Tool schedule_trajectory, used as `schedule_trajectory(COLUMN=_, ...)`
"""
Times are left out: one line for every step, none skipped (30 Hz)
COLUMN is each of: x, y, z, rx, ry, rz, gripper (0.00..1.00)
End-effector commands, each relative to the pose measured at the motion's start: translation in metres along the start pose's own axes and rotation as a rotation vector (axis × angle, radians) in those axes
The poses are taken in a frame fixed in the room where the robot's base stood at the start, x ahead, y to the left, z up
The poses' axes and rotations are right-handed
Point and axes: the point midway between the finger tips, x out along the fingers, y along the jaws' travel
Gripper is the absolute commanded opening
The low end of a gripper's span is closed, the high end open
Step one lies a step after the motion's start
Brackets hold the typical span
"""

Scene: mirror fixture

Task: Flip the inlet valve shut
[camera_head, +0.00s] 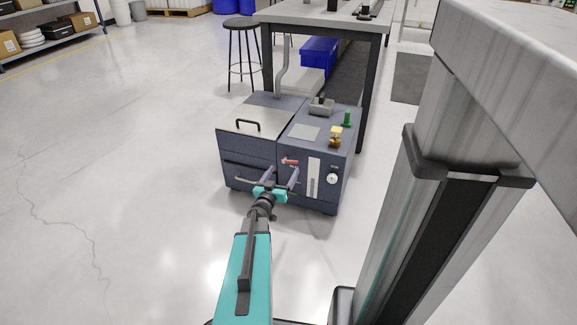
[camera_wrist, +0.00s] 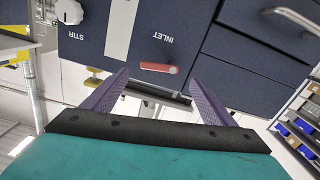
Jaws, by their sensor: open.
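The inlet valve's red handle (camera_head: 290,161) is on the front of the dark blue machine (camera_head: 336,155). In the wrist view, which is upside down, the handle (camera_wrist: 158,68) lies roughly level beside the INLET lettering. My gripper (camera_head: 283,174) is open in front of the machine, a little below the handle in the head view. In the wrist view my gripper (camera_wrist: 159,77) has its purple fingers spread to either side of the handle, with a gap on both sides. I cannot tell how far the fingertips are from the panel.
A white STIR knob (camera_head: 332,178) and a pale vertical strip (camera_head: 314,178) are on the same front. Drawers with a handle (camera_head: 247,125) stand beside the valve. Green (camera_head: 347,118) and yellow (camera_head: 335,137) fittings are on top. A table (camera_head: 322,18) stands behind. Open floor lies left.

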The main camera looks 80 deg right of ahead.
Motion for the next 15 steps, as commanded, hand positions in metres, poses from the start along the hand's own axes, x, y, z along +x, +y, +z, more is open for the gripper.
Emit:
schedule_trajectory(x=0.009, y=-0.001, z=0.003, rx=0.001, ry=0.001, rz=0.001, gripper=0.79)
schedule_trajectory(x=0.013, y=-0.001, z=0.003, rx=0.001, ry=0.0, rz=0.001, gripper=0.79)
schedule_trajectory(x=0.018, y=-0.001, z=0.003, rx=0.001, ry=0.0, rz=0.001, gripper=0.79)
schedule_trajectory(x=0.021, y=0.0, z=0.003, rx=0.001, ry=0.0, rz=0.001, gripper=0.79)
schedule_trajectory(x=0.025, y=0.0, z=0.003, rx=0.001, ry=0.0, rz=0.001, gripper=0.79)
schedule_trajectory(x=0.03, y=0.0, z=0.002, rx=0.001, ry=0.001, rz=0.001, gripper=0.79)
schedule_trajectory(x=0.034, y=-0.001, z=0.003, rx=0.0, ry=0.001, rz=0.001, gripper=0.79)
schedule_trajectory(x=0.037, y=-0.001, z=0.003, rx=0.0, ry=0.0, rz=0.001, gripper=0.79)
schedule_trajectory(x=0.042, y=-0.001, z=0.003, rx=0.0, ry=0.0, rz=0.0, gripper=0.79)
schedule_trajectory(x=0.046, y=-0.001, z=0.003, rx=0.0, ry=0.0, rz=0.0, gripper=0.79)
schedule_trajectory(x=0.049, y=-0.001, z=0.003, rx=0.0, ry=0.0, rz=0.001, gripper=0.79)
schedule_trajectory(x=0.054, y=0.0, z=0.003, rx=0.0, ry=0.0, rz=0.001, gripper=0.79)
schedule_trajectory(x=0.057, y=0.0, z=0.002, rx=0.001, ry=0.001, rz=0.001, gripper=0.79)
schedule_trajectory(x=0.06, y=0.0, z=0.003, rx=0.001, ry=0.0, rz=0.002, gripper=0.79)
schedule_trajectory(x=0.064, y=0.0, z=0.003, rx=0.001, ry=0.0, rz=0.001, gripper=0.79)
